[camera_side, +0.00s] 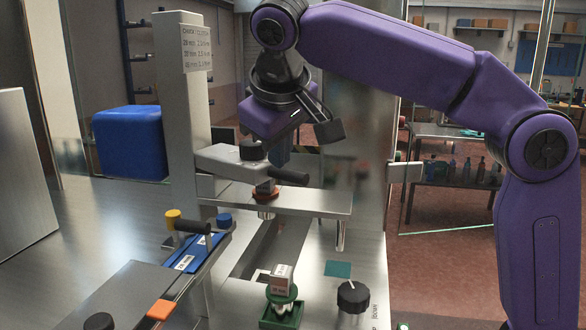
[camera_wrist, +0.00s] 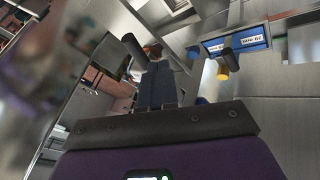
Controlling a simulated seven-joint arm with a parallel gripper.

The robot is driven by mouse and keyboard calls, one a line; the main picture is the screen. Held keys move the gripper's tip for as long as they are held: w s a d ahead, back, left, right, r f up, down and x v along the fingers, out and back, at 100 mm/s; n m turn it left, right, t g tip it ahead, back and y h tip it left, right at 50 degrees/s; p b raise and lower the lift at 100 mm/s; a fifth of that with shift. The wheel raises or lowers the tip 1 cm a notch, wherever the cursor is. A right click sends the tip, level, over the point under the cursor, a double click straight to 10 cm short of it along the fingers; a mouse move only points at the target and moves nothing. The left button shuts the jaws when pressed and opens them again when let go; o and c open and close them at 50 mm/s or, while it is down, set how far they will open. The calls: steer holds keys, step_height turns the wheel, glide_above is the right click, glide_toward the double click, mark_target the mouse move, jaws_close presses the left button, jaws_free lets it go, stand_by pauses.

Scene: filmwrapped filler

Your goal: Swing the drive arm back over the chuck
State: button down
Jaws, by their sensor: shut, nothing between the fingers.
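The grey drive arm (camera_side: 222,160) reaches out from the upright column, with a black knob on top and a black handle (camera_side: 290,176) at its right end. The chuck, a dark piece with an orange ring (camera_side: 265,193), sits on the metal shelf just below the arm's end in the side view; exact alignment is hard to judge. My gripper (camera_side: 277,158) points down, shut and empty, close above or behind the handle. In the wrist view the shut fingers (camera_wrist: 158,82) lie just right of the black handle (camera_wrist: 133,47), with no clear contact; the orange ring is partly hidden beyond them.
A green holder (camera_side: 281,316) with a white box-shaped piece (camera_side: 282,278) stands in front, near a black dial (camera_side: 353,296). A blue bin (camera_side: 129,142) is behind left.

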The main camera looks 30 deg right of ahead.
mark_target(295, 179)
steer(key=w+d+f, duration=0.4)
steer(key=d+f, duration=0.1)
stand_by(0.3)
steer(key=shift+w, duration=0.1)
steer(key=shift+w+d, duration=0.1)
steer(key=shift+d, duration=0.25)
steer(key=w+d+n, duration=0.1)
steer(key=w+d, duration=0.3)
steer(key=d, duration=0.4)
steer(key=shift+w+d+n+y, duration=0.15)
steer(key=shift+n+y, duration=0.15)
steer(key=shift+y, duration=0.1)
